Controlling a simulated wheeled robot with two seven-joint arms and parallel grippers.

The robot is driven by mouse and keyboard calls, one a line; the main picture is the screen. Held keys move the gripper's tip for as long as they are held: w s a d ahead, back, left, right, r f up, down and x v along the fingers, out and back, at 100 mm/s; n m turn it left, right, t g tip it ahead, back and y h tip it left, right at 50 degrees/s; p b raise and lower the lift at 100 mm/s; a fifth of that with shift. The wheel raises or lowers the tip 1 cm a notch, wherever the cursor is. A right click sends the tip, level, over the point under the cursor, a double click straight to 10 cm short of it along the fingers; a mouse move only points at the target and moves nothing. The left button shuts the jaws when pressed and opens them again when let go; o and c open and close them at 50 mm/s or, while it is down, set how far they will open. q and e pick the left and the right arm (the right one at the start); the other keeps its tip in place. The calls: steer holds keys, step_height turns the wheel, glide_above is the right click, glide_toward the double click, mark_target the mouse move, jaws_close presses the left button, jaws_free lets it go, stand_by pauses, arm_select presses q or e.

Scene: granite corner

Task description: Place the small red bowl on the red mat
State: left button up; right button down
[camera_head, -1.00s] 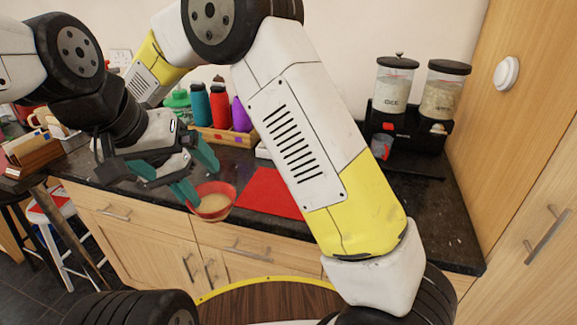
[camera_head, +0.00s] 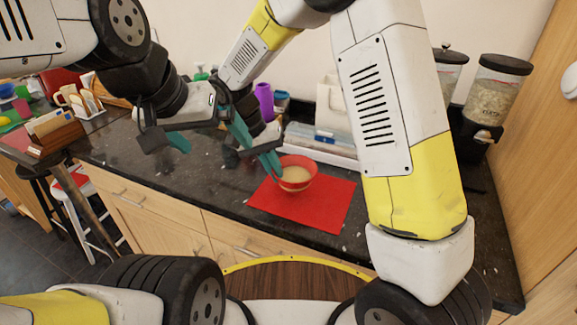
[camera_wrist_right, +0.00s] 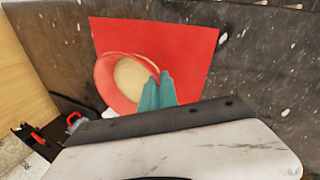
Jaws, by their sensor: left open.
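The small red bowl (camera_head: 296,176) has a pale inside and looks about upright. It is over the red mat (camera_head: 315,212), near its back edge in the head view; I cannot tell whether it touches the mat. In the right wrist view the bowl (camera_wrist_right: 108,88) reaches slightly past the left edge of the mat (camera_wrist_right: 195,50). My right gripper (camera_head: 271,160) is shut on the bowl's rim; its teal fingers are close together in the wrist view (camera_wrist_right: 158,90). My left gripper (camera_head: 208,138) is open and empty, left of the bowl above the counter.
The dark counter (camera_head: 215,180) is clear left of the mat. Behind are a purple bottle (camera_head: 264,100) and a white box (camera_head: 332,108). Food dispensers (camera_head: 490,95) stand at the back right. A wooden holder (camera_head: 55,135) is at far left.

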mark_target(287, 179)
steer(key=shift+w+d+f, duration=0.1)
steer(key=shift+w+d, duration=0.05)
steer(key=shift+d, duration=0.35)
steer(key=shift+w+d, duration=0.15)
steer(key=shift+d, duration=0.35)
steer(key=shift+w+d, duration=0.1)
steer(key=shift+d, duration=0.45)
steer(key=shift+a+f, duration=0.2)
steer(key=shift+f, duration=1.6)
steer(key=shift+f, duration=0.15)
steer(key=c, duration=1.6)
jaws_free()
